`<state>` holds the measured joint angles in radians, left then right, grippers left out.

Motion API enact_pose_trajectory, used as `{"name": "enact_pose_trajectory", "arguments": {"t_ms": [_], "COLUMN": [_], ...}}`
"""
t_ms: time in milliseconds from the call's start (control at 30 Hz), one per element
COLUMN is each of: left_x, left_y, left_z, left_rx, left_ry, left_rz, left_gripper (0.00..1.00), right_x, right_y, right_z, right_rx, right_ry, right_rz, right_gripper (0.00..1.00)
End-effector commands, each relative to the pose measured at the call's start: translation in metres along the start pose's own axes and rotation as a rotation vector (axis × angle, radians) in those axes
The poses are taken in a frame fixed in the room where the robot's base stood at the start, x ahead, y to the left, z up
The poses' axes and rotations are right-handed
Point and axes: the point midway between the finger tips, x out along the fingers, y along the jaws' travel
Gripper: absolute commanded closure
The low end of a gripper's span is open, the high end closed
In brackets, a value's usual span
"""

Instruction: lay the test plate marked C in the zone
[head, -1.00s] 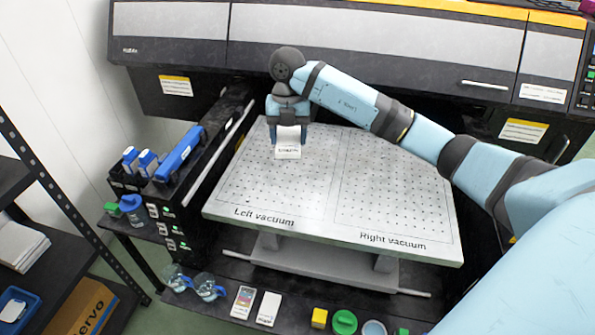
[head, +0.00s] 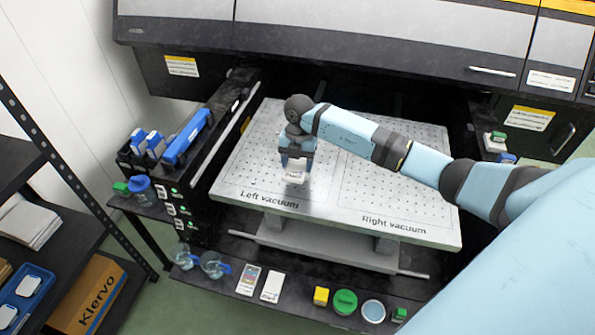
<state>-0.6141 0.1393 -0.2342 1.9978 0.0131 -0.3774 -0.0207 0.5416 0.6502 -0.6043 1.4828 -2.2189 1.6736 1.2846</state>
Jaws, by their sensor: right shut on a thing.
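My right gripper (head: 295,167) is shut on a small white plate (head: 295,178) over the left half of the perforated table, marked "Left vacuum" (head: 269,197). The plate has dark print on its front part, too small to read, so I cannot tell if it is the one marked C. I cannot tell whether it touches the table. Two more flat plates lie on the front shelf: one with coloured patches (head: 248,280) and a plain white one (head: 272,286). My left gripper is not in view.
The half marked "Right vacuum" (head: 394,225) is bare. On the front shelf are a yellow block (head: 321,296), a green lid (head: 345,302) and clear jars (head: 213,265). Blue-and-white cartridges (head: 155,143) stand in the dark rack at left. The printer gantry (head: 330,40) spans the back.

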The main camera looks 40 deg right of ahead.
Motion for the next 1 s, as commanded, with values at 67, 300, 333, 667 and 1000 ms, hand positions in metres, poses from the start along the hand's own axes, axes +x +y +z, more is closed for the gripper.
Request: {"name": "enact_pose_trajectory", "arguments": {"t_ms": [67,300,333,667,1000], "left_x": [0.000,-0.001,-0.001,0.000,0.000], "left_y": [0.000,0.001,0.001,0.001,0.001], "left_z": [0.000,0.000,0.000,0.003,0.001], "left_rx": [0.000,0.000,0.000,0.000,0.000], "left_ry": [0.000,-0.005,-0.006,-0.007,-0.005], "left_rz": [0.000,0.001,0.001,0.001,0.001], "left_gripper": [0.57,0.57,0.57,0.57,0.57], "right_x": [0.005,0.038,0.041,0.045,0.046], "right_y": [0.000,0.000,0.000,0.000,0.000], "right_z": [0.000,0.004,0.004,0.005,0.005], "right_rx": [0.000,0.000,0.000,-0.001,-0.001], "right_ry": [0.000,0.002,0.001,-0.001,-0.001], "right_rz": [0.000,-0.001,-0.001,0.000,0.000], "right_gripper": [0.65,0.65,0.65,0.65,0.14]}}
